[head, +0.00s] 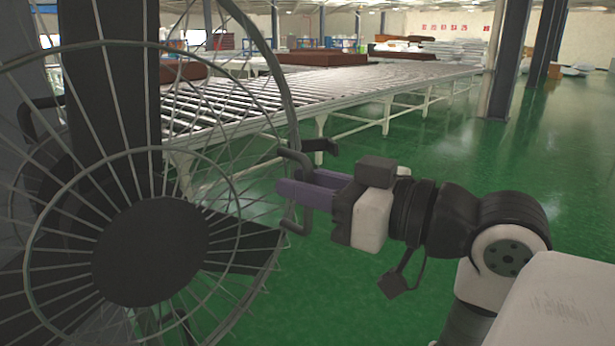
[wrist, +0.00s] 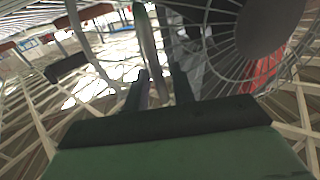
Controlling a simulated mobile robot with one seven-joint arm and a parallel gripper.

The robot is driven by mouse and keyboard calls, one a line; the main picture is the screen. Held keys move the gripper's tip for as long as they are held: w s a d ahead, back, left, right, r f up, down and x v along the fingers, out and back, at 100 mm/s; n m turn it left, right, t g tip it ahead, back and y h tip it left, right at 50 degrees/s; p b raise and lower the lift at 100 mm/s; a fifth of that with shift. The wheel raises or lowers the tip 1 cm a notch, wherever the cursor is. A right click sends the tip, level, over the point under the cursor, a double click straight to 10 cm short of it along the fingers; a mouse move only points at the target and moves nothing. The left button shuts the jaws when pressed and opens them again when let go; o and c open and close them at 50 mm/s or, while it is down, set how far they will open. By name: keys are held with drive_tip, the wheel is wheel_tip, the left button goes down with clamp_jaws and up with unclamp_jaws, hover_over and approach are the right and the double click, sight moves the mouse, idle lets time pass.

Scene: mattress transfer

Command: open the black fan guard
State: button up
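The fan guard (head: 233,177) is a large round wire cage at the left of the head view, with a dark hub disc (head: 150,252). Its wires and hub also show at the upper right of the wrist view (wrist: 207,40). A black C-shaped handle (head: 309,227) sits on the guard's right rim. My gripper (head: 297,186), with purple fingers, reaches left to this handle. The fingers are apart, with a gap between them in the wrist view (wrist: 158,92). The handle bar lies at the fingers, partly hidden by them. I cannot tell whether they touch it.
A long roller conveyor (head: 370,82) on white legs runs behind the fan. Brown mattresses (head: 320,58) lie behind it. A dark pillar (head: 505,62) stands at the right. The green floor (head: 420,155) is clear between the conveyor and my arm.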

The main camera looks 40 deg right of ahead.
drive_tip(key=shift+w, duration=0.1)
clamp_jaws()
idle(0.4)
